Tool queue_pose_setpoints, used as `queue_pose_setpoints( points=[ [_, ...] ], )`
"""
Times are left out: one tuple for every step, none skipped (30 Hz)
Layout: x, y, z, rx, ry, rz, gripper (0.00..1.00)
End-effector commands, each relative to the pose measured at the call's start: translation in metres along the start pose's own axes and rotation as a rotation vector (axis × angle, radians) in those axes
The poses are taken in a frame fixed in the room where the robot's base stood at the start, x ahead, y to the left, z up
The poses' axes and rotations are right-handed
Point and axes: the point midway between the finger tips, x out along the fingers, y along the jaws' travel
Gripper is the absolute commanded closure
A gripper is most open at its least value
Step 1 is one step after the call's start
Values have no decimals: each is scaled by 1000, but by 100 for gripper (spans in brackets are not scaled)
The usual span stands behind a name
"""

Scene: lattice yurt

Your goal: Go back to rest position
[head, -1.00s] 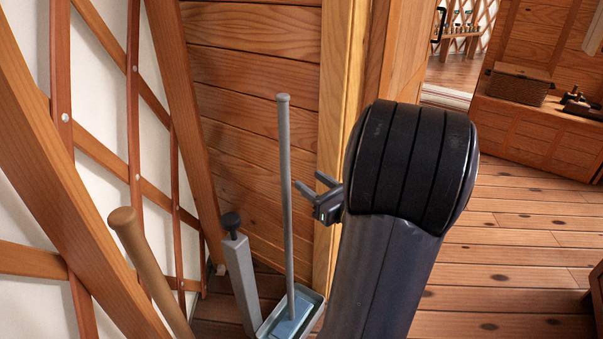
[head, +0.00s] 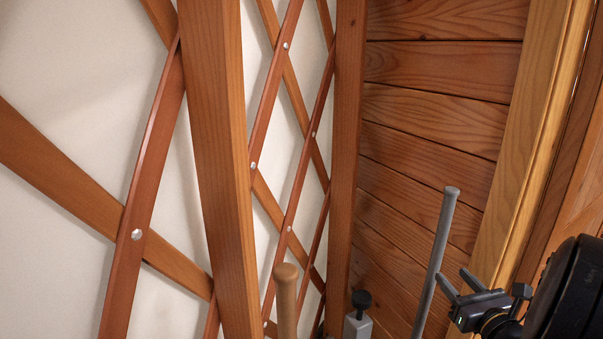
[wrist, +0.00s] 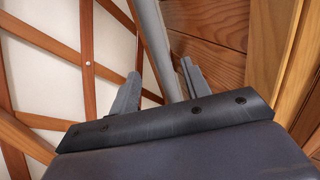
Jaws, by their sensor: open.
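My gripper (head: 462,285) is at the lower right of the head view, open, its two fingers pointing up and left. A grey pole (head: 437,255) stands just left of the fingertips in that view. In the wrist view my gripper (wrist: 160,88) has its fingers spread apart, and the grey pole (wrist: 155,45) shows beyond and between them. I cannot tell whether the fingers touch the pole. The pole's lower end is out of view.
A wooden handle (head: 286,300) and a grey post with a black knob (head: 358,318) stand left of the pole. The lattice wall (head: 275,130) and plank wall (head: 440,100) close in behind. A pale door post (head: 530,150) rises at right.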

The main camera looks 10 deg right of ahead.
Motion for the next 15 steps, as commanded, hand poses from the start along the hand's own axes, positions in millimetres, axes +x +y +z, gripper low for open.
queue_pose_setpoints(
  points=[
    [10,1,-2,0,1,5,55],
    [15,1,-1,0,0,5,55],
    [23,2,-1,0,0,5,55],
    [28,2,-1,0,1,5,55],
    [34,1,-1,0,0,5,55],
    [41,1,-1,0,1,4,55],
    [47,2,-2,1,0,5,55],
    [53,1,-1,0,0,4,55],
    [61,2,-1,0,1,5,55],
    [67,1,-1,0,0,5,55],
    [73,1,-1,1,1,4,55],
    [80,2,-1,1,0,4,55],
    [78,1,-8,1,1,1,55],
    [77,0,5,0,-1,0,55],
    [77,0,13,-1,-2,-1,55]
  ],
)
